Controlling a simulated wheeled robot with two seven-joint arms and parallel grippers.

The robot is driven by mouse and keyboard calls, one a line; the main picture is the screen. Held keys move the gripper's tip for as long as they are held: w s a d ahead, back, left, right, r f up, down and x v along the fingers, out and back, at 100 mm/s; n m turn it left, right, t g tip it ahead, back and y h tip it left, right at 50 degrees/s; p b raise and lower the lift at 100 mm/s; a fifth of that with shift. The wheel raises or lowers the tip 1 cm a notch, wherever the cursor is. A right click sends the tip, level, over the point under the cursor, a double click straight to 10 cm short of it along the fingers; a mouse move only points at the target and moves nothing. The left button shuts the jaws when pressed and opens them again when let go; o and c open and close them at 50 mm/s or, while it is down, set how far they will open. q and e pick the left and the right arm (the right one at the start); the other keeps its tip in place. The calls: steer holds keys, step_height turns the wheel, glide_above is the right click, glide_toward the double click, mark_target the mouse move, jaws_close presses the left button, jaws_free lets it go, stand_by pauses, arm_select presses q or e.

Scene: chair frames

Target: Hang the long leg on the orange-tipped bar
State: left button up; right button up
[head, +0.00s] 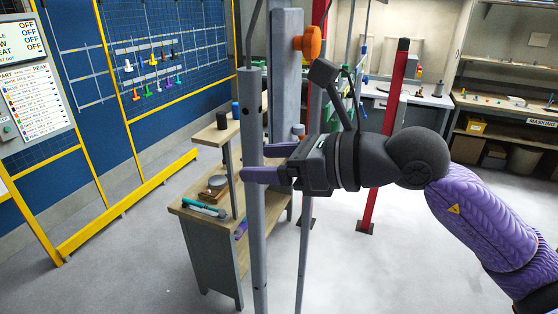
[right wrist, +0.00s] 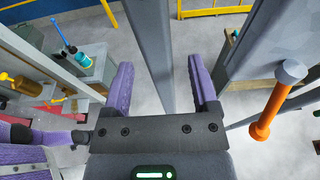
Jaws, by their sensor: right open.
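The long grey leg (head: 253,220) stands upright in the head view, with a thin rod rising above its top. My right gripper (head: 255,163) is open, its purple fingers reaching the leg. The orange-tipped bar (head: 308,42) sticks out from a grey column, above and right of the leg's top. It also shows in the right wrist view (right wrist: 265,120), right of the gripper. My left gripper cannot be made out.
The grey column (head: 287,75) stands right behind the leg. A wooden workbench (head: 215,212) with small tools and a raised shelf is behind. A red post (head: 392,130) stands to the right. A yellow-framed blue panel (head: 160,130) fills the left. Floor at the left is clear.

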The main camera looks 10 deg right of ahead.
steer(key=b+v, duration=0.3)
steer(key=v, duration=0.4)
steer(key=shift+s+d, duration=0.1)
steer(key=shift+d, duration=0.05)
stand_by(0.7)
